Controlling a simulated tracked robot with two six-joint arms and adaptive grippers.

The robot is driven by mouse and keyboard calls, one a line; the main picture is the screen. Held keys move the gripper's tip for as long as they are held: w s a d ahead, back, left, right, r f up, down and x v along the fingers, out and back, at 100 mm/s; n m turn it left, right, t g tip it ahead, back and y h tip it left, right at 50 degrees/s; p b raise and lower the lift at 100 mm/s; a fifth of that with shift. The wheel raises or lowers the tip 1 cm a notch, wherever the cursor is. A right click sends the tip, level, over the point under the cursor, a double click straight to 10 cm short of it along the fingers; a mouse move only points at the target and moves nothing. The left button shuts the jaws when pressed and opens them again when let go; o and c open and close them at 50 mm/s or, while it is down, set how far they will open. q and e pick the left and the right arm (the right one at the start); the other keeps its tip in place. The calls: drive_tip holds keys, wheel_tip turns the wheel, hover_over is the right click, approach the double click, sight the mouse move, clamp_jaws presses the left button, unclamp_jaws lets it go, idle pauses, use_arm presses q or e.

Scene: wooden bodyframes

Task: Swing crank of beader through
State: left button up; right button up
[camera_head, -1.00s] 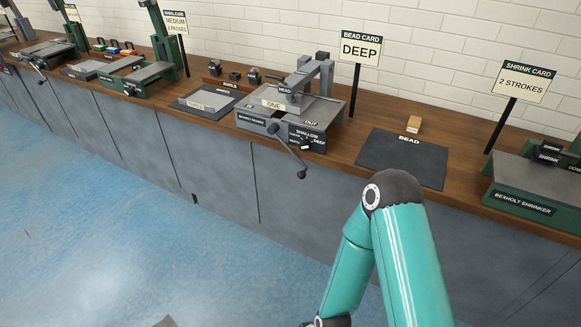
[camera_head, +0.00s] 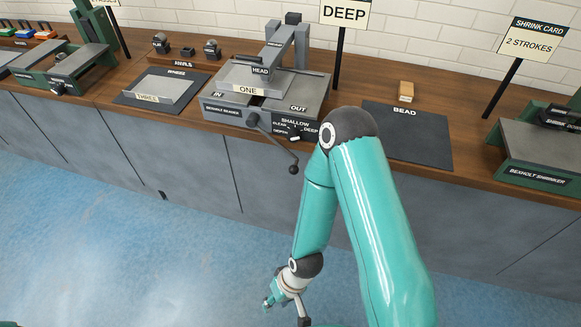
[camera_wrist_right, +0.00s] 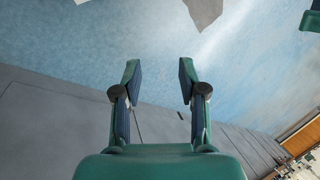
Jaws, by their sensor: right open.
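The beader (camera_head: 225,105) is a grey machine on the wooden bench in the head view, with a HEAD block, IN and OUT labels and a shallow/deep dial (camera_head: 294,131). A sheet marked ONE (camera_head: 250,80) lies on it under the head. Its crank (camera_head: 274,146) hangs from the front, sloping down to the right, with a dark ball knob (camera_head: 293,169) at its end. My right gripper (camera_head: 285,309) is low in front of the bench, well below and apart from the crank. In the right wrist view (camera_wrist_right: 160,75) its fingers are open and empty. My left gripper is not seen.
A BEAD mat (camera_head: 425,150) with a small wooden block (camera_head: 406,91) lies right of the beader. A card sign reads DEEP (camera_head: 344,13). A sheet marked THREE (camera_head: 160,87) lies left. A green shrinker (camera_head: 545,150) stands right. The floor in front is clear.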

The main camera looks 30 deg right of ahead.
drive_tip(key=shift+o, duration=1.6)
drive_tip(key=w+d+f+n+t+h+b, duration=0.1)
drive_tip(key=w+t+b, duration=0.4)
drive_tip(key=w+b, duration=0.5)
drive_tip(key=shift+w+d+f+n+h, duration=0.3)
drive_tip(key=shift+w+d+f+h, duration=0.35)
drive_tip(key=shift+f, duration=0.3)
drive_tip(key=t+h+b, duration=0.9)
drive_tip(key=h+b, duration=0.3)
drive_tip(key=b, duration=0.5)
approach(293, 173)
drive_tip(key=shift+n, duration=0.4)
drive_tip(key=x, duration=0.5)
drive_tip(key=b+x, duration=0.1)
drive_tip(key=x, duration=0.4)
drive_tip(key=shift+w+d+f, duration=0.1)
drive_tip(key=shift+f, duration=0.15)
drive_tip(key=shift+w+d, duration=0.35)
drive_tip(key=shift+w, duration=0.2)
